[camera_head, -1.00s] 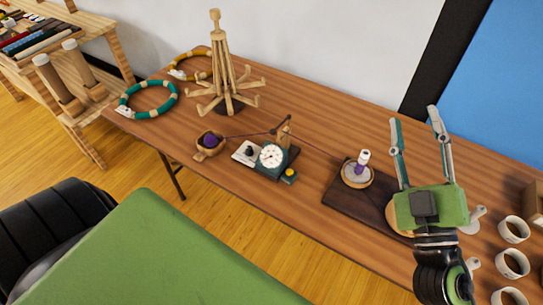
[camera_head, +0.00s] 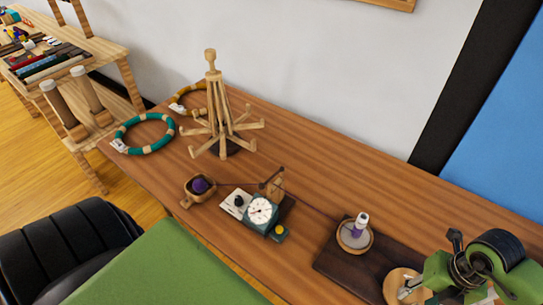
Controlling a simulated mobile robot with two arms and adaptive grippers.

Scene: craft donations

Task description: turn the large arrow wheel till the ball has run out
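The purple yarn ball (camera_head: 200,185) sits in a small wooden bowl (camera_head: 190,201). Its strand runs right past a wooden guide post (camera_head: 276,187) to a winder with a pale round plate and a white cone (camera_head: 361,222) with purple yarn low on it. The winder stands on a dark board (camera_head: 340,265). At the board's right end is a light wooden wheel (camera_head: 393,288), mostly hidden by my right gripper (camera_head: 408,290). The gripper points down at the wheel; its fingertips are partly covered, and contact is unclear. My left gripper is out of view.
A dial counter (camera_head: 260,211) stands between bowl and winder. A wooden peg stand (camera_head: 221,120), a teal ring (camera_head: 144,133) and a mustard ring (camera_head: 185,99) lie behind. The table's back right is clear.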

